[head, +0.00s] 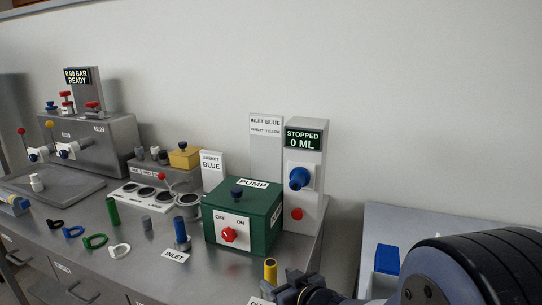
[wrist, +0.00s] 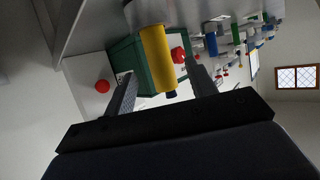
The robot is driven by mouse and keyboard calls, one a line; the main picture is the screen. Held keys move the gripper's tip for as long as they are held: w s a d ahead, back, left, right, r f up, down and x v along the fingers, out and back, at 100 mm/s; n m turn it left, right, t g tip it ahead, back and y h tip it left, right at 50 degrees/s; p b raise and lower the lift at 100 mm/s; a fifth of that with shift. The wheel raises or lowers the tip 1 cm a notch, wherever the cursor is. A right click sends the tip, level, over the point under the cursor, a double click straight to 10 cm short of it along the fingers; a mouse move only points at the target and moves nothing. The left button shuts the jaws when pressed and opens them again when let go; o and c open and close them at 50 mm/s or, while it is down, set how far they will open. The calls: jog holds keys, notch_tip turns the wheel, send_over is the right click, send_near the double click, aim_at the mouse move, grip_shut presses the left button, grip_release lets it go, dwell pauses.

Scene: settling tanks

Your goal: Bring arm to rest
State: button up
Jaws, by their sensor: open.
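My gripper (head: 300,291) is at the bottom of the head view, low at the bench's front right, with my dark arm filling the lower right corner. In the wrist view its two fingers (wrist: 162,84) are spread apart. A yellow cylinder (wrist: 157,58) shows between and beyond them; I cannot tell whether either finger touches it. In the head view the yellow cylinder (head: 270,270) stands upright just left of the gripper. The label below it is mostly cut off.
The green pump box (head: 238,217) with a red knob and the grey STOPPED 0 ML panel (head: 304,170) stand behind the gripper. A blue-topped INLET post (head: 181,232) is to the left. Loose rings (head: 119,250) lie farther left. A blue block (head: 387,259) sits right, beside my arm.

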aim_at(267, 270)
jog(key=x, duration=0.6)
jog(key=shift+w+a+r, duration=0.2)
jog(key=shift+w+a, duration=0.05)
jog(key=shift+w, duration=0.15)
notch_tip(267, 270, up, 9)
jog(key=p, duration=0.7)
jog(key=shift+s+p, duration=0.1)
jog(key=shift+p, duration=0.25)
jog(key=shift+d, duration=0.1)
